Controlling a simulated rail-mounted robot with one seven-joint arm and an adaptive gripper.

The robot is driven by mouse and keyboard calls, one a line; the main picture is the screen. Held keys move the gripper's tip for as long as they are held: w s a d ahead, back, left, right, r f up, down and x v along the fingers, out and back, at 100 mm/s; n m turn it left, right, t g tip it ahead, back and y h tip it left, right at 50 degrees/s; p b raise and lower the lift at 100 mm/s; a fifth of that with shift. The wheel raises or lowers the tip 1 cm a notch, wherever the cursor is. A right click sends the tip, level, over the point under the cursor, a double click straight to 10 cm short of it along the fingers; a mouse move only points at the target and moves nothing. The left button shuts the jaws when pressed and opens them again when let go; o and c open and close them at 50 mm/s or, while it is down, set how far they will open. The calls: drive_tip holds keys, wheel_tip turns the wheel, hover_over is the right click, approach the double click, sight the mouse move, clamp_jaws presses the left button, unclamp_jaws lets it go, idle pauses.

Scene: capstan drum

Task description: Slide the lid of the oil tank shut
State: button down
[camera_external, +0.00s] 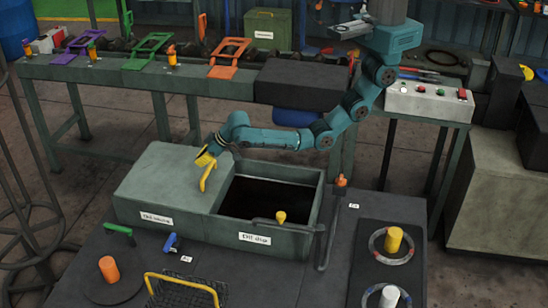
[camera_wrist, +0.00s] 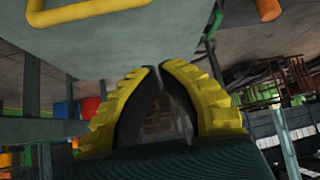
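The oil tank (camera_external: 270,240) is a grey-green box on the dark bench. Its lid (camera_external: 160,180) lies at the left, leaving a dark opening (camera_external: 265,198) at the right. A yellow handle (camera_external: 208,177) stands near the lid's right edge. My gripper (camera_external: 204,160) is at the top of this handle; whether it touches is unclear. In the wrist view the yellow fingers (camera_wrist: 158,70) curve together with their tips almost meeting, and nothing shows held between them. A yellow bar (camera_wrist: 90,12) crosses the top left there, beyond the fingertips.
A yellow knob (camera_external: 281,217) stands at the tank's front rim, and an orange-tipped lever (camera_external: 341,181) at its right. A green handle (camera_external: 119,230), blue handle (camera_external: 171,242), orange cylinder (camera_external: 109,269) and yellow-handled basket (camera_external: 185,295) are in front. A workbench (camera_external: 120,72) runs behind.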

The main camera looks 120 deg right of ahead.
drive_tip(key=shift+d+f, duration=0.2)
drive_tip(key=shift+f, duration=0.55)
drive_tip(key=shift+w+d+f, duration=0.1)
drive_tip(key=shift+d+f, duration=0.05)
drive_tip(key=shift+f, duration=0.15)
drive_tip(key=b, duration=0.6)
hover_over(198, 188)
drive_tip(key=w+d, duration=0.2)
drive_tip(key=w, duration=0.1)
drive_tip(key=f, duration=0.6)
drive_tip(key=shift+w+d+f, duration=0.1)
drive_tip(key=shift+d+f, duration=0.1)
drive_tip(key=shift+f, duration=0.2)
drive_tip(key=shift+s+a+r, duration=0.1)
drive_tip(key=shift+s+a, duration=0.1)
drive_tip(key=shift+s, duration=0.05)
drive_tip(key=shift+s+a+f, duration=0.2)
drive_tip(key=shift+s+a, duration=0.85)
drive_tip(key=shift+s, duration=0.25)
drive_tip(key=shift+r, duration=0.1)
